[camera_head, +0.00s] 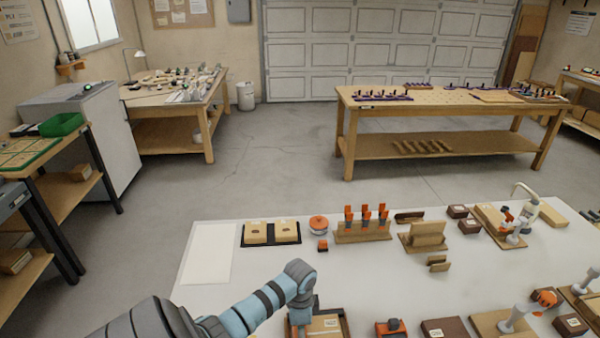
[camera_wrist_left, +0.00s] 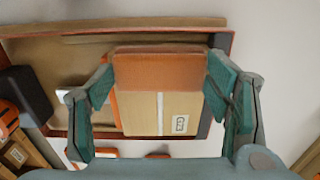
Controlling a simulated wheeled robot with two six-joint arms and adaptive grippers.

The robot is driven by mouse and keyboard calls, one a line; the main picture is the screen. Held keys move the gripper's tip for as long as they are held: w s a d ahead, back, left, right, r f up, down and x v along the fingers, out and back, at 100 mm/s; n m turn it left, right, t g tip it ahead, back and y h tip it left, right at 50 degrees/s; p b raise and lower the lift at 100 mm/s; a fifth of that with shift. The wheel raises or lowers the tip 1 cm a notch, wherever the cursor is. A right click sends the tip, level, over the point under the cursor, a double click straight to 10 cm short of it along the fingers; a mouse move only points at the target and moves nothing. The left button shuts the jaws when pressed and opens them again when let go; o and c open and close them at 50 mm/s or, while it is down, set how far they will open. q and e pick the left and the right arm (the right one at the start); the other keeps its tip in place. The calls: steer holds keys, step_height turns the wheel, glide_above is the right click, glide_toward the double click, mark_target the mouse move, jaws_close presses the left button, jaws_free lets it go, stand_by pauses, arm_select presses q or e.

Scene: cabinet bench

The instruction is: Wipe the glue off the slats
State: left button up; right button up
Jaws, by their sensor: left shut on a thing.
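My left gripper (camera_head: 301,325) reaches down at the front of the white bench. In the left wrist view, its green-padded fingers (camera_wrist_left: 160,88) are shut on an orange-brown block (camera_wrist_left: 160,71), perhaps a sponge or wiping pad. The block hangs over a pale wooden slat panel (camera_wrist_left: 140,113) with a white label. The panel also shows in the head view (camera_head: 326,324). It lies in a shallow reddish-brown tray (camera_wrist_left: 229,47). The block covers part of the slats, and I cannot tell whether it touches them. My right gripper is in neither view.
An orange-and-dark item (camera_head: 391,328) and a brown box (camera_head: 446,329) stand right of the tray. Behind are a clamp rack (camera_head: 362,237), a round orange-topped container (camera_head: 319,222) and a black tray with wooden blocks (camera_head: 271,243). The bench's left part is mostly clear around a white sheet (camera_head: 207,253).

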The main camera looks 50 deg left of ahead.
mark_target(337, 331)
arm_select(q)
steer(key=shift+w+d+b, duration=0.25)
steer(key=shift+w+d, duration=0.55)
steer(key=shift+w, duration=0.35)
steer(key=shift+w+d+b, duration=0.25)
steer(key=shift+w+d, duration=0.55)
steer(key=shift+w, duration=0.35)
steer(key=shift+w+d+b, duration=0.25)
steer(key=shift+w+d, duration=0.55)
steer(key=shift+w, duration=0.35)
steer(key=shift+w+d+b, duration=0.45)
steer(key=shift+w+d, duration=0.15)
steer(key=shift+w, duration=0.25)
